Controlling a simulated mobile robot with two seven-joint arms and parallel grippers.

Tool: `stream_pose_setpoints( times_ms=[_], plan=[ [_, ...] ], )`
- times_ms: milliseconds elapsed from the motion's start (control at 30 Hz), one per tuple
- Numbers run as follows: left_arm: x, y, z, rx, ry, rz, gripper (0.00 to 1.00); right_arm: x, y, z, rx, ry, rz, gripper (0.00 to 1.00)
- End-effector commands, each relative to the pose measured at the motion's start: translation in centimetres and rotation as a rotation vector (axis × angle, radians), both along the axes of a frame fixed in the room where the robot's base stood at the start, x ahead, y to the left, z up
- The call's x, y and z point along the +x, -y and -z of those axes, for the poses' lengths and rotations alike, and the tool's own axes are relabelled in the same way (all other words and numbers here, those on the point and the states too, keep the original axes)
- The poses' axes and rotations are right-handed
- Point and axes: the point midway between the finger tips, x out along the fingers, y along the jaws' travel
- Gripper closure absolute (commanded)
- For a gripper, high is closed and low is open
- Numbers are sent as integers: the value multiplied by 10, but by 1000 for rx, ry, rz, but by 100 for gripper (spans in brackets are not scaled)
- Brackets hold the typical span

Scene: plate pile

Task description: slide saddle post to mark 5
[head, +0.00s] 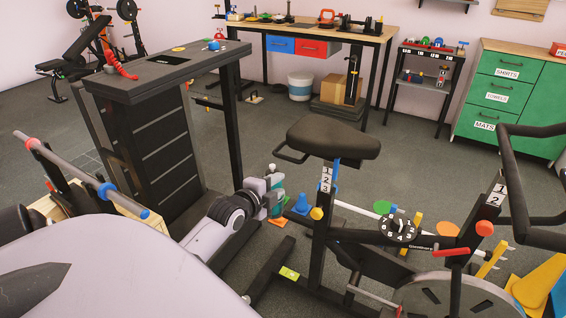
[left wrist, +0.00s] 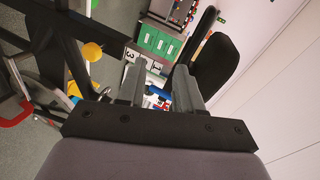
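The black saddle (head: 333,138) tops an exercise bike in the head view; it also shows in the left wrist view (left wrist: 217,65). A short blue piece of saddle post (head: 336,175) shows below it. A white number strip (head: 326,180) reads 1, 2, 3 from the top down; marks 4 and 5 are not visible. A yellow knob (head: 317,213) sits below the strip. My left gripper (head: 270,188) is left of the post and apart from the saddle. Its fingers (left wrist: 158,92) stand apart in the left wrist view, and I see no grasp. My right gripper is out of view.
The handlebar post carries another number strip (head: 497,194), with a red knob (head: 484,228) below. A numbered dial (head: 400,226) is on the frame. A dark cabinet-like stand (head: 160,70) is left of the bike. A workbench (head: 310,30) and green drawers (head: 505,95) stand behind open floor.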

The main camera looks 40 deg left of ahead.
Motion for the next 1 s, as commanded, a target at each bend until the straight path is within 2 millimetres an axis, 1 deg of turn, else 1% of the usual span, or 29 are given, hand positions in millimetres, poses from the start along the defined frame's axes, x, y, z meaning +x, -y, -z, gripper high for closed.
stream_pose_setpoints(
  times_ms=[33, 100, 200, 300, 467, 800, 1000],
  plan=[
    [8, -13, -9, 52, 15, -4, 65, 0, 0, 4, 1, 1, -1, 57],
    [14, -26, -21, 116, 26, -7, 65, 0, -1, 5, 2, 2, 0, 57],
    [19, -37, -31, 172, 33, -8, 65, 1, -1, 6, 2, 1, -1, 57],
    [22, -42, -34, 193, 34, -10, 65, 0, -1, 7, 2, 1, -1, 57],
    [34, -44, -32, 193, 37, -9, 65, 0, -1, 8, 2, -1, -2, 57],
    [73, -53, -23, 192, 35, -9, 65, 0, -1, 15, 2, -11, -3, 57],
    [85, -56, -20, 193, 34, -9, 65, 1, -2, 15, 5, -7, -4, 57]
  ],
)
